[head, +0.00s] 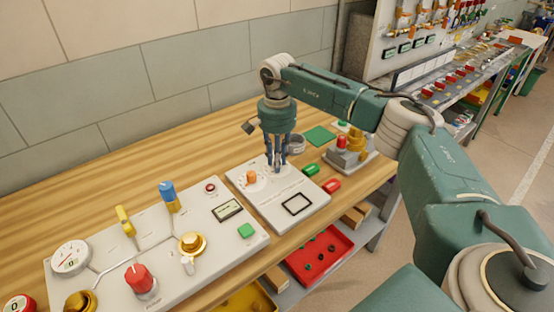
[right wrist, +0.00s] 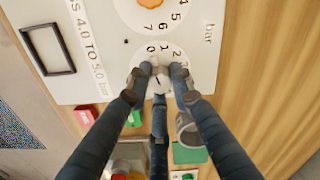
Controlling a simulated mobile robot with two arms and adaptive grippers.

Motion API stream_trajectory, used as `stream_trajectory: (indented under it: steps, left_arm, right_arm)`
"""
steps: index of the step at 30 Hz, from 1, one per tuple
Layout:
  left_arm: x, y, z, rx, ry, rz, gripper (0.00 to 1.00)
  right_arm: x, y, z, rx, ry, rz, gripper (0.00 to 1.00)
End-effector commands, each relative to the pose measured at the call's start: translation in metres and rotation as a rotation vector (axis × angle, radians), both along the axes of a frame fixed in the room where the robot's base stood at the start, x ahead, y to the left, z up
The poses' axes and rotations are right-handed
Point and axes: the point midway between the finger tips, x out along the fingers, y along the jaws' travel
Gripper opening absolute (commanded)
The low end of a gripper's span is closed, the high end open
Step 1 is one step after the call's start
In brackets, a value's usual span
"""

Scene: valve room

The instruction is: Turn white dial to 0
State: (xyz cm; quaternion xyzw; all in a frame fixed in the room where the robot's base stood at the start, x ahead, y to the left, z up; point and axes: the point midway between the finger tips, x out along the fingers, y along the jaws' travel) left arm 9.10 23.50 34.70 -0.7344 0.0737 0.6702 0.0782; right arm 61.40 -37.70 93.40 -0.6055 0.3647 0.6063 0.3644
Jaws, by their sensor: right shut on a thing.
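The white dial (right wrist: 157,83) is on a pale panel (head: 300,216) with a printed number scale. My right gripper (head: 277,165) points down over the panel's back right part. In the right wrist view its fingers (right wrist: 160,78) are closed around the white dial. A short dark mark shows on the dial; the fingers cover part of it and part of its scale. The numbers 0, 1 and 2 show beside it, and I cannot tell exactly which number the mark meets. My left gripper is not in view.
An orange knob (head: 251,177) with its own scale sits left of the dial on the same panel. A larger panel (head: 120,270) with a red knob (head: 139,279) and yellow and blue valves lies further left. Red and green blocks (head: 331,186) lie to the right.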

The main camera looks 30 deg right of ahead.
Motion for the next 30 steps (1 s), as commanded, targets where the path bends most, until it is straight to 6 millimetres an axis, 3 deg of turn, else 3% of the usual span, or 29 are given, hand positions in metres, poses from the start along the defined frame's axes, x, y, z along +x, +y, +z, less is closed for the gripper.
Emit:
stream_trajectory:
  steps: [6, 7, 10, 21, 26, 30]
  left_arm:
    - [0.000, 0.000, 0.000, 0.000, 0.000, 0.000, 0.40]
    - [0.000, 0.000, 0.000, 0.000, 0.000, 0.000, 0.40]
    - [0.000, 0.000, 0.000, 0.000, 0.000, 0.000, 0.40]
    - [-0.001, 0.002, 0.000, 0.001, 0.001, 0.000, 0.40]
    - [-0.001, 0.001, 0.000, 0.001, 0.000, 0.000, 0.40]
    - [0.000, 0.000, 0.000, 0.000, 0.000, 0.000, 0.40]
  right_arm:
    - [0.003, -0.001, 0.004, -0.001, -0.011, -0.002, 0.00]
    - [0.003, -0.001, 0.004, -0.001, -0.011, -0.002, 0.23]
    - [0.002, -0.001, 0.003, -0.001, -0.009, -0.002, 0.40]
    - [0.001, 0.000, 0.007, 0.000, -0.004, -0.002, 0.40]
    - [0.002, 0.000, 0.033, 0.000, -0.007, -0.001, 0.40]
    - [0.002, 0.000, 0.064, 0.001, -0.008, -0.002, 0.40]
